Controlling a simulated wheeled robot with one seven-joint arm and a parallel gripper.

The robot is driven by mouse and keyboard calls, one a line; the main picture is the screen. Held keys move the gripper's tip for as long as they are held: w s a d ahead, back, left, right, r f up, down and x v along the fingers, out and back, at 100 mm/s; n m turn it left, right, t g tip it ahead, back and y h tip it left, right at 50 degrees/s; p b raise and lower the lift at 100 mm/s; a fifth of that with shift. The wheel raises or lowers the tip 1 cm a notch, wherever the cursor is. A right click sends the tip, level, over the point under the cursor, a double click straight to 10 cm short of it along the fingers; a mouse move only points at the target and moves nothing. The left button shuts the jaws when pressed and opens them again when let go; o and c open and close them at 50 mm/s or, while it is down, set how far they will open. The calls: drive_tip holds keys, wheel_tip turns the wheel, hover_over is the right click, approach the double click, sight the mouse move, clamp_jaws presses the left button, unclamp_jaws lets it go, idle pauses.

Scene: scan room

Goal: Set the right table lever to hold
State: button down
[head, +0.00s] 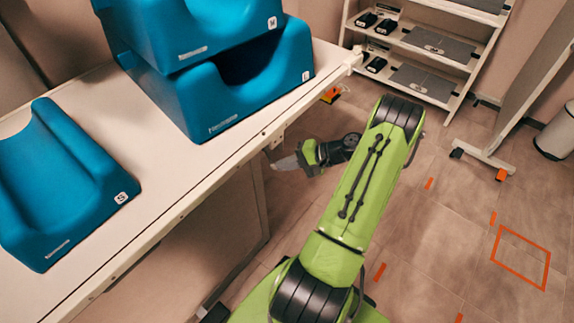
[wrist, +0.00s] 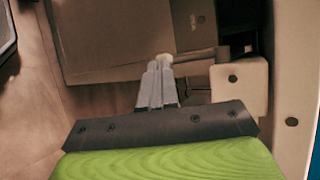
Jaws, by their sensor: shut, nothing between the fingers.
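The long white table (head: 110,225) runs along the left of the head view. In the wrist view a lever (wrist: 198,56) shows as a thin rod with a pale rounded end, running sideways to a cream block (wrist: 240,90) by the table's edge. My gripper (head: 277,163) is beside the table's long side, below the top. In the wrist view its fingers (wrist: 158,68) are together and empty. Their tips overlap the lever's pale end; I cannot tell whether they touch it. The lever's setting and any marking for hold cannot be read.
Blue stacked cushions (head: 240,80) and a single blue cushion (head: 65,180) lie on the table. A small orange-yellow part (head: 331,94) hangs under its far end. A shelf rack (head: 425,50) and a panel on feet (head: 520,95) stand behind.

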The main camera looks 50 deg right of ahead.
drive_tip(key=shift+w+f, duration=1)
drive_tip(key=shift+w, duration=0.25)
drive_tip(key=shift+w+a, duration=0.1)
